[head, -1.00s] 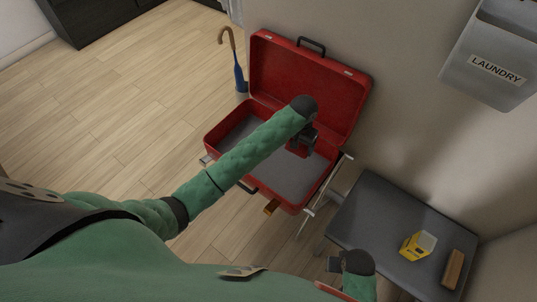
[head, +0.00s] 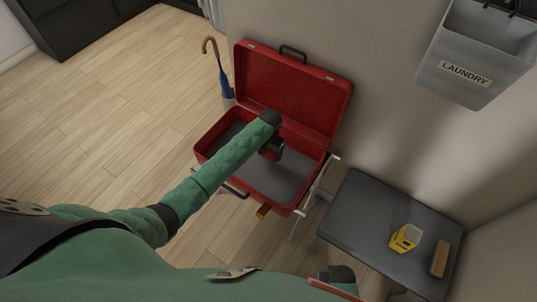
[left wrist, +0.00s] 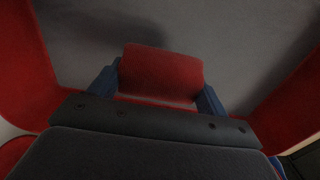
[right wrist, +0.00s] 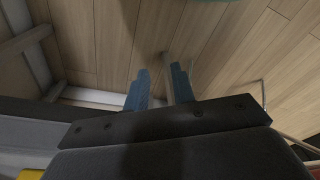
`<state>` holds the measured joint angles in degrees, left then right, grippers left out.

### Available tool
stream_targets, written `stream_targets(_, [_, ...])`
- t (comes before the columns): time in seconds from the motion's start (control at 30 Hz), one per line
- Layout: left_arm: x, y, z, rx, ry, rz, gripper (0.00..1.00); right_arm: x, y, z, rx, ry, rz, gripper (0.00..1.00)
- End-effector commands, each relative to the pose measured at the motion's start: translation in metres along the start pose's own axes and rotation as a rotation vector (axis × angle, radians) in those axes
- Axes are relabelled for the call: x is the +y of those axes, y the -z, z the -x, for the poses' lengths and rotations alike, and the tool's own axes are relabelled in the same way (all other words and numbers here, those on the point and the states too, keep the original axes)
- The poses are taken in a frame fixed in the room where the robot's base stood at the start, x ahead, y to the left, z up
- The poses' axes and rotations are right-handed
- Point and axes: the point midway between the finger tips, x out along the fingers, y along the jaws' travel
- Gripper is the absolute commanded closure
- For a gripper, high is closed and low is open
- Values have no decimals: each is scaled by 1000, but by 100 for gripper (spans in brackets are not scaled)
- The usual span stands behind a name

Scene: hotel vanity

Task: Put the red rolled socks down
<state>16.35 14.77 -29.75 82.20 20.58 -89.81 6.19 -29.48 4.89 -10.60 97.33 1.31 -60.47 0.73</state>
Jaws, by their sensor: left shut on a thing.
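The red rolled socks (left wrist: 162,73) are between the two blue fingers of my left gripper (left wrist: 160,88) in the left wrist view. My left gripper is shut on them, inside the open red suitcase (head: 318,98) and over its grey floor.
A dark grey bench (head: 365,215) at the right bears a yellow box (head: 403,239) and a brown block (head: 440,258). A grey laundry bin (head: 470,60) hangs on the wall. A blue umbrella (head: 225,82) stands left of the suitcase.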

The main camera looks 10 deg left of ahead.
Motion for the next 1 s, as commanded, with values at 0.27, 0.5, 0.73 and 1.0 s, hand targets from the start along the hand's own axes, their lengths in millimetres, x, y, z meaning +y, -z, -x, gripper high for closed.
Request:
stream_targets(0.27, [-6, 0, -19, -2, 0, 0, 45, 4, -5, -17, 5, -6, 2, 75])
stream_targets(0.5, [-5, 0, -42, 1, 0, 0, 45, 8, -10, -34, 13, -12, 6, 75])
stream_targets(0.73, [-5, 0, -44, 1, 0, 0, 45, 8, -10, -35, 14, -12, 6, 75])
stream_targets(1.0, [-5, 0, -46, 0, 0, 0, 2, 8, -11, -35, 13, -11, 5, 75])
